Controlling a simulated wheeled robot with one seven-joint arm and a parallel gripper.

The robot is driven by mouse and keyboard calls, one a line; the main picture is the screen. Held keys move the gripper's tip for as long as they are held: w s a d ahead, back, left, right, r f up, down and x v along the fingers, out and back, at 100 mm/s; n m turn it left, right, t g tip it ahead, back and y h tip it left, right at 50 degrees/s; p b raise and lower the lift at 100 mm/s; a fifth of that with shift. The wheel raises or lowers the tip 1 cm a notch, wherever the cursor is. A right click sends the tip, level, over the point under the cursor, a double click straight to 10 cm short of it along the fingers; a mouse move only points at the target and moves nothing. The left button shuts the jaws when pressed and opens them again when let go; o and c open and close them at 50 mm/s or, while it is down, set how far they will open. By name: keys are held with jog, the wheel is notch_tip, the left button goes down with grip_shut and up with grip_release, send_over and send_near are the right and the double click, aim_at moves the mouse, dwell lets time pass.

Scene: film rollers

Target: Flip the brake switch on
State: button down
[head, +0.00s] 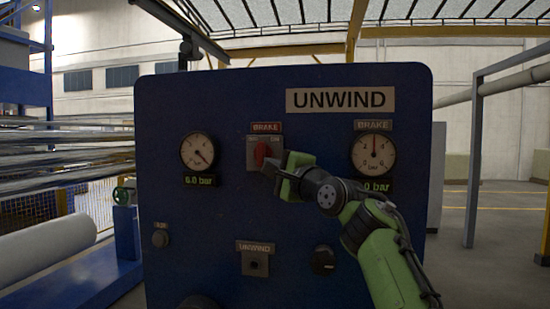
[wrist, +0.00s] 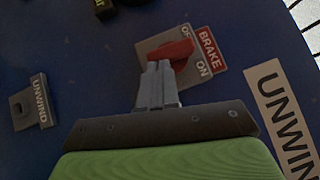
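The brake switch (head: 262,152) is a red handle on a grey plate under a red BRAKE label, on the blue UNWIND panel. In the wrist view the red handle (wrist: 180,52) sits between the OFF and ON markings; its exact setting is hard to tell. My gripper (head: 273,168) is at the lower right of the switch in the head view and hides part of the plate. In the wrist view my gripper (wrist: 158,66) has its fingers together, tips at the near end of the handle. Touching or just apart cannot be told. Nothing shows between the fingers.
The blue panel (head: 210,235) also carries a left gauge (head: 198,152) reading 6.0 bar, a right BRAKE gauge (head: 373,153) reading 0 bar, an UNWIND switch (head: 256,263) and a black knob (head: 324,260). A white roll (head: 45,250) lies at left.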

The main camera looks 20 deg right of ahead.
jog(key=b, duration=0.1)
jog(key=m+t+b, duration=0.1)
jog(key=f+m+b, duration=0.1)
jog(key=shift+w+a+t, duration=0.25)
jog(key=shift+a+t, duration=0.05)
jog(key=shift+t, duration=0.1)
jog(key=shift+w+a+f+b, duration=0.4)
jog(key=shift+a+b, duration=0.1)
jog(key=shift+b, duration=0.25)
dwell(0.5)
